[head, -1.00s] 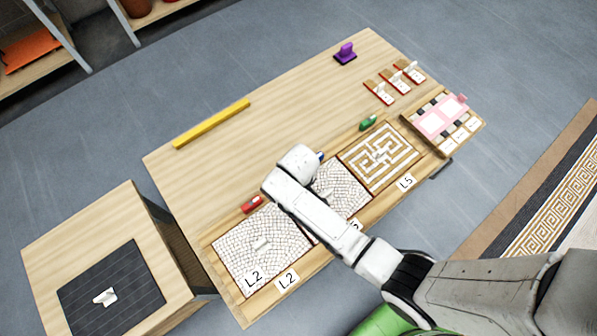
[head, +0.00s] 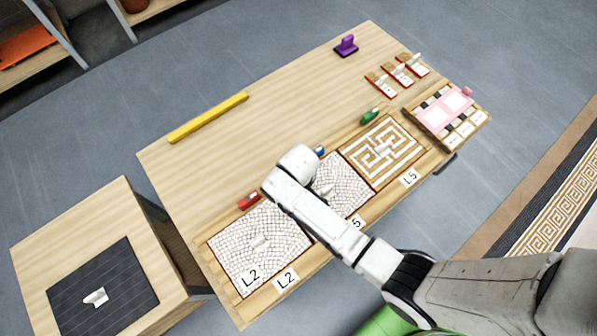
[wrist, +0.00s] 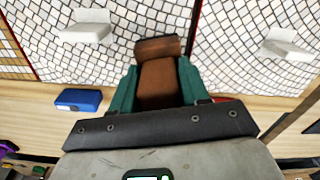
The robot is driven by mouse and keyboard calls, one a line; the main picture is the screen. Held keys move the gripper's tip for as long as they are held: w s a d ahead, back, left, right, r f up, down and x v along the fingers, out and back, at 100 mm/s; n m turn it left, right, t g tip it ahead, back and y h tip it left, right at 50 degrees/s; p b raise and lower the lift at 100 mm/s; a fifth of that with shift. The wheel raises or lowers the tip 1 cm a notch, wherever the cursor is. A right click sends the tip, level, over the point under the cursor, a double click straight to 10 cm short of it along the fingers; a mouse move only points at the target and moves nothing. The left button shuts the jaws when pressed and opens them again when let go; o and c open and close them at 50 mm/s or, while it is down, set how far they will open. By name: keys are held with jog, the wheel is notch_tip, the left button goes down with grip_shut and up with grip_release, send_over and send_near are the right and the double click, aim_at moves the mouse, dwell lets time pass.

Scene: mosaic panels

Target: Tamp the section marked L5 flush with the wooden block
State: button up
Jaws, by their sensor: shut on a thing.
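My gripper (wrist: 157,88) shows in the wrist view with green fingers shut on a brown wooden block (wrist: 158,72). Its tip hangs over the white mosaic near a red-edged border between two panels. I cannot tell whether it touches. In the head view the block and fingers are hidden under my arm.
A middle mosaic panel (head: 350,187) is partly behind my arm; its label is partly covered. The L2 panel (head: 235,262) lies left. Red (head: 249,200), blue (head: 320,151) and green (head: 370,116) pieces line the back edge. A yellow bar (head: 208,118) lies behind; table around it is clear.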

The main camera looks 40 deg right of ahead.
jog(key=shift+f+b, duration=0.4)
jog(key=shift+f, duration=0.15)
dwell(1.1)
notch_tip(320, 180, up, 7)
jog(key=p, duration=0.7)
dwell(1.2)
jog(key=shift+f+b, duration=2.05)
jog(key=shift+f, duration=0.9)
jog(key=shift+f+b, duration=0.4)
jog(key=shift+f, duration=0.2)
jog(key=shift+r+p, duration=3.55)
jog(key=shift+p, duration=0.05)
